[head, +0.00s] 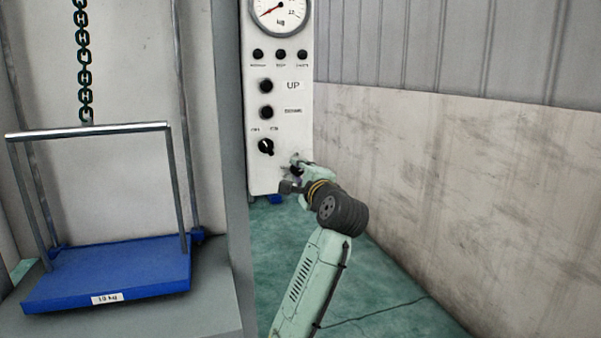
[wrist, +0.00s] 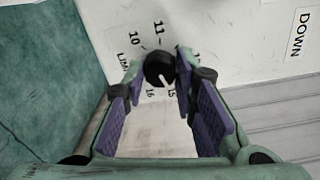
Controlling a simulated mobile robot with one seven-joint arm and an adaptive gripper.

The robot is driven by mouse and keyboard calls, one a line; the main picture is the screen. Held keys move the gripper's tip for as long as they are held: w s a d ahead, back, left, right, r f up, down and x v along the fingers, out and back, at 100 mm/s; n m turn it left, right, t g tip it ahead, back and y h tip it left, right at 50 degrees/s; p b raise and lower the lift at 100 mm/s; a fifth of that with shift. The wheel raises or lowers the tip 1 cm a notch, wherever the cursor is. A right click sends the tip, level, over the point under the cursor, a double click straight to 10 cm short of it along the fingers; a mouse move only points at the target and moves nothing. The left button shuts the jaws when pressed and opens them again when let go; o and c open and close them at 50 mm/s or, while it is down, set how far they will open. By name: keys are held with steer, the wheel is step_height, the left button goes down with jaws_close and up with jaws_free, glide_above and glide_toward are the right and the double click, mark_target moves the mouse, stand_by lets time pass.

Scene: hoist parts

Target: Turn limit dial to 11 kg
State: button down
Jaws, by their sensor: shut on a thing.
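The limit dial (wrist: 157,68) is a round black knob on the white control panel (wrist: 105,20). The wrist view shows printed marks around it: 10 and 11 above, 16 and 15 below, others covered by a fingertip. A white line on the knob points down and slightly right, towards the 15. My gripper (wrist: 160,76) has its two purple-padded fingers on either side of the knob, shut on it. In the head view my gripper (head: 291,174) is at the lower right of the panel and mostly hides the dial.
Above the dial are a black rotary switch (head: 266,147), UP (head: 266,86) and DOWN (head: 267,112) buttons, small lamps and a round kg gauge (head: 279,12). At left a blue platform (head: 110,272) marked 10 kg stands below a chain (head: 84,60). A concrete wall (head: 450,190) is at right.

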steer(key=n, duration=0.7)
steer(key=shift+p, duration=0.4)
steer(key=n, duration=0.8)
steer(key=shift+n, duration=0.3)
steer(key=n, duration=0.3)
steer(key=shift+n, duration=0.4)
steer(key=n+b, duration=0.1)
steer(key=n, duration=0.2)
steer(key=shift+n, duration=0.3)
steer(key=n, duration=0.3)
steer(key=shift+b, duration=0.4)
steer(key=shift+n+b, duration=0.35)
steer(key=shift+n, duration=1.75)
